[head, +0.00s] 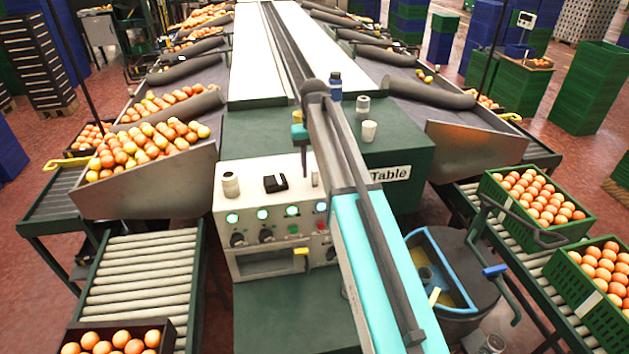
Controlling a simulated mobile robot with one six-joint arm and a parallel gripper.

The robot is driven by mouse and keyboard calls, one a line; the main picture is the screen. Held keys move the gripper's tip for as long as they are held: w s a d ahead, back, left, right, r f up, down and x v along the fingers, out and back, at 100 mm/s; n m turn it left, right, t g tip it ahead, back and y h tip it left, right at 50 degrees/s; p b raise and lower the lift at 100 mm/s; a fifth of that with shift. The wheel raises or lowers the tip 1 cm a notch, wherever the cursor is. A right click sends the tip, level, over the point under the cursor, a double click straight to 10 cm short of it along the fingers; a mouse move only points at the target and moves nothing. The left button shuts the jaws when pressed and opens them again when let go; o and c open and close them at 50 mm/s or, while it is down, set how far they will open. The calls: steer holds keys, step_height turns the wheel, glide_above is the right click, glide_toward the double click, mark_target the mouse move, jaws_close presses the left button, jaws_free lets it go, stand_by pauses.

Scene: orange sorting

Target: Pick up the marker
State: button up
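My arm reaches from the bottom of the head view up to the green machine top. My gripper (304,160) hangs at its far end, above the back of the control box (262,268). It shows as a narrow dark shape below a teal part; whether its fingers are apart or hold something is too small to tell. I cannot make out a marker with certainty. On the control box stand a beige round container (230,184), a small black object (275,184) and a small pale upright object (316,178), partly beside my arm.
A blue bottle (335,87), a grey-white jar (363,104) and a white cup (369,130) stand on the green top, right of my arm. A yellowish object (297,115) is left of it. Crates of oranges (520,228) line the right conveyor. A blue-rimmed bin (412,238) stands right.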

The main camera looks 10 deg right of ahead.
mark_target(315, 169)
steer(key=shift+d+f+b, duration=0.1)
steer(key=shift+f+b, duration=0.8)
steer(key=shift+f, duration=0.9)
steer(key=shift+c, duration=0.2)
jaws_close()
